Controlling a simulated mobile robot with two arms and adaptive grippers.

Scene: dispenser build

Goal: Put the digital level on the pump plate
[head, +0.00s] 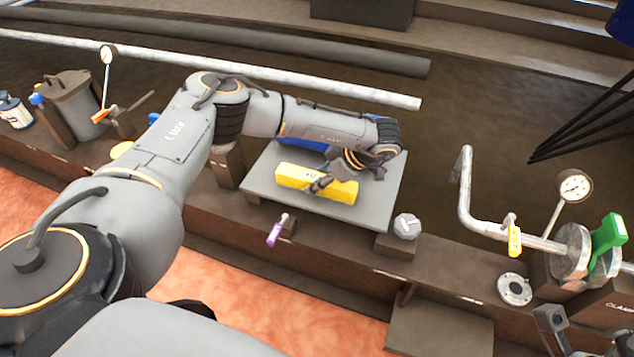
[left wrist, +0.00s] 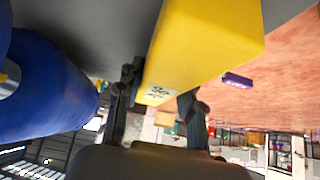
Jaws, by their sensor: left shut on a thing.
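The digital level is a yellow bar (head: 292,176) over the grey pump plate (head: 262,178) in the head view, lying roughly lengthwise along it. My left gripper (head: 322,184) is shut on the level near its middle, partly covering it. In the left wrist view the yellow level (left wrist: 205,45) is large, between the dark fingers of my left gripper (left wrist: 155,105). I cannot tell whether the level touches the plate or hangs just above it.
A blue cylindrical body (left wrist: 45,85) is close beside my left gripper in the wrist view. A purple-tagged valve (head: 276,232) and a grey round knob (head: 407,226) stand near the plate's front edge. Pipework with a gauge (head: 574,187) and a green handle (head: 608,234) is at right.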

